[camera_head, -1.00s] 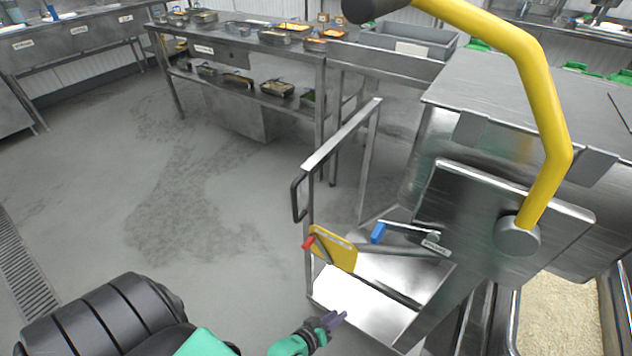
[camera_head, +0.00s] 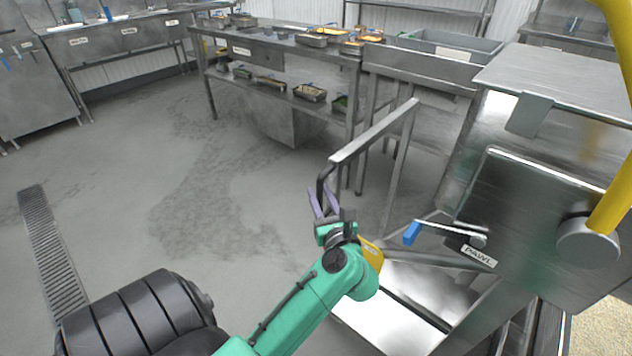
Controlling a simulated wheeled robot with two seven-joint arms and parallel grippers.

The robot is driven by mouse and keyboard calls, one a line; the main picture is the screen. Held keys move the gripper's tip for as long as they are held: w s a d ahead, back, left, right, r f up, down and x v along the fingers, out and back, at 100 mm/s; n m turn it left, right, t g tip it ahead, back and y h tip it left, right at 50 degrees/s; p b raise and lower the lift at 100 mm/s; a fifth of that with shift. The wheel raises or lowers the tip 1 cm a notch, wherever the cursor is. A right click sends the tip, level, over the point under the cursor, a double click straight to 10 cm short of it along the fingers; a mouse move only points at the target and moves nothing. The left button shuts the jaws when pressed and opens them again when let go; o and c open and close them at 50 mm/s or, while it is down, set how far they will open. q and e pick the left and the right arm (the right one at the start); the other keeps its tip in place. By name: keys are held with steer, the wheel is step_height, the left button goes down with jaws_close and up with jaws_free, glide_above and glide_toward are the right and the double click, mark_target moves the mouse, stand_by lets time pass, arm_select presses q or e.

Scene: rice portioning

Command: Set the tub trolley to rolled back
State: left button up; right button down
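The tub trolley appears to be the low stainless frame with an upright side rail (camera_head: 378,135) and a bright flat deck (camera_head: 375,318), right of centre. A black loop handle (camera_head: 321,186) is on the near end of its rail. My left gripper (camera_head: 323,203), with purple fingers on a green arm, is at this handle. Its fingers are apart, one on each side of the handle's lower part as seen here; whether they touch it cannot be told. A yellow plate (camera_head: 372,255) on the trolley is partly hidden behind my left wrist. My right gripper is not in view.
A steel machine panel (camera_head: 520,215) with a blue-tipped lever (camera_head: 412,232) labelled PAWL and a thick yellow bar (camera_head: 612,200) stands at right. Rice (camera_head: 600,330) shows below it. A steel table (camera_head: 290,50) with food pans is behind. Open grey floor (camera_head: 130,210) lies left.

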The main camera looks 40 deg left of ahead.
arm_select(q)
steer(key=x, duration=0.3)
steer(key=shift+w+a, duration=0.25)
steer(key=shift+a, duration=0.1)
jaws_close()
stand_by(1.1)
